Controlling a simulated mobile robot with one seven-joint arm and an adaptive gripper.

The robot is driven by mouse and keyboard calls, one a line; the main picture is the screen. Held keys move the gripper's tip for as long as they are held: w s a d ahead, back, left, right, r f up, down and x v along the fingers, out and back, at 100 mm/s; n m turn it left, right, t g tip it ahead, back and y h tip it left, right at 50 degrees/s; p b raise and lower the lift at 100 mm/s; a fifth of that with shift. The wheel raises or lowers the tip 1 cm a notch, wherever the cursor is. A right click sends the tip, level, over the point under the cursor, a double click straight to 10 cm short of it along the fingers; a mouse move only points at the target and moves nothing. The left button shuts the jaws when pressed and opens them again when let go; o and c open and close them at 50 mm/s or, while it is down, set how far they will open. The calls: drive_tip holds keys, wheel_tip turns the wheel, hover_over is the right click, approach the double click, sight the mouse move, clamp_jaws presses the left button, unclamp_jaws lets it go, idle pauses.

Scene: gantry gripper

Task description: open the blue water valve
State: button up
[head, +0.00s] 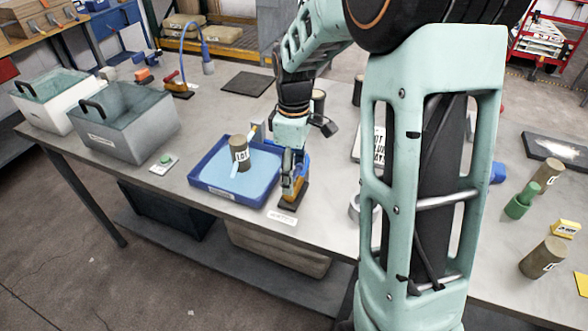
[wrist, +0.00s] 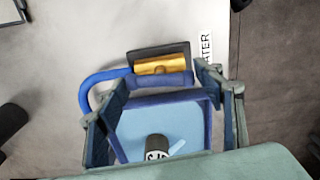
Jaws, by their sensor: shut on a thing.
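The water valve shows in the head view as a brass-yellow body (head: 289,192) on a dark base, beside the blue tray and behind a "WATER" label (head: 283,218). In the wrist view its brass body (wrist: 160,65) lies across the dark base, with a blue handle (wrist: 172,80) in front. My gripper (head: 292,178) points down at the valve and is shut on the blue handle, one finger at each end in the wrist view (wrist: 165,82). The fingers partly hide the valve in the head view, so the handle's exact angle is hard to tell.
A blue tray (head: 224,194) with light blue contents and a labelled cylinder (head: 240,153) stands just left of the valve. A blue hose (wrist: 92,90) curves beside the valve. Labelled cylinders (head: 545,258) stand at the right.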

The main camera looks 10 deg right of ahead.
drive_tip(key=shift+n, duration=0.6)
drive_tip(key=o, duration=0.9)
drive_tip(key=shift+c, duration=0.2)
wheel_tip(320, 180, up, 12)
